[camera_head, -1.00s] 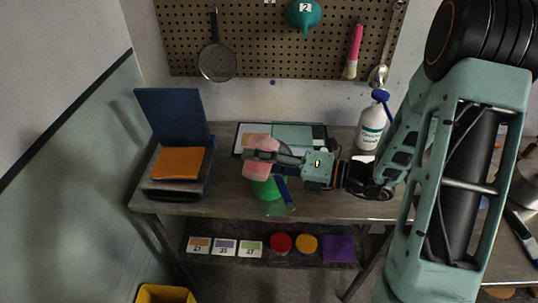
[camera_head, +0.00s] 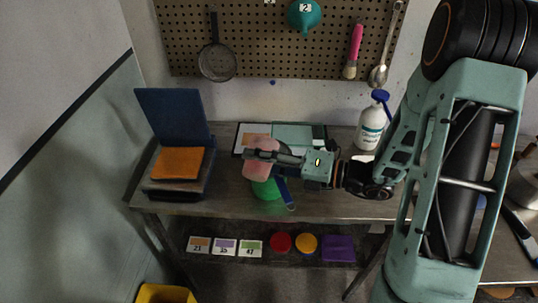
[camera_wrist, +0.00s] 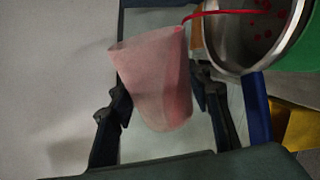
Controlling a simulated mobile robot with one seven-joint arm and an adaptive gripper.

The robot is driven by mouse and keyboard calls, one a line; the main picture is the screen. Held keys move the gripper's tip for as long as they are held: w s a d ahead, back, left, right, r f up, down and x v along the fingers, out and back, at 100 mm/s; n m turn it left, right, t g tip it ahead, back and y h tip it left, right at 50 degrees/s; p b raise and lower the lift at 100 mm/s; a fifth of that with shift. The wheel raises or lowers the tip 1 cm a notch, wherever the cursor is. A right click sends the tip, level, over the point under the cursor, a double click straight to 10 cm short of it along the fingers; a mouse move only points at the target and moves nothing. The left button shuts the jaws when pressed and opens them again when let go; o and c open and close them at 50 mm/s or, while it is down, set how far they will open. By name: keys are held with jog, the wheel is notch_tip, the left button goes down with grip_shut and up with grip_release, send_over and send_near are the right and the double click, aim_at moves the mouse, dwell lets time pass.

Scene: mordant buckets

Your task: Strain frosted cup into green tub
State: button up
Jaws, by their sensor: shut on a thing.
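My gripper (camera_wrist: 160,98) is shut on the frosted cup (camera_wrist: 155,75), which looks pinkish and translucent; the cup also shows in the head view (camera_head: 262,162). The cup is tilted. A thin red stream (camera_wrist: 230,12) runs from its lip into a round metal-rimmed strainer (camera_wrist: 243,68) with red spots inside. The strainer's blue handle (camera_head: 286,194) points toward the front. The green tub (camera_head: 266,190) stands on the bench under the cup and strainer, partly hidden by them; its green also shows in the wrist view (camera_wrist: 298,88). The tub's inside is hidden.
A white bottle (camera_head: 371,128) with a blue top stands at the back right. Behind hang a pan-like sieve (camera_head: 217,62), a teal funnel (camera_head: 304,15), a pink brush (camera_head: 354,50) and a ladle (camera_head: 379,75).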

jog(key=shift+f+m, duration=0.1)
jog(key=shift+m, duration=0.2)
dwell(0.8)
jog(key=shift+w+d+r+m+g+p, duration=0.25)
jog(key=shift+w+r+m+p, duration=0.2)
jog(key=shift+w+m+p, duration=0.4)
dwell(1.5)
jog(key=shift+w+f+m+g+p, duration=0.1)
jog(key=shift+f+m+g+p, duration=0.25)
jog(key=shift+p, duration=0.7)
dwell(0.4)
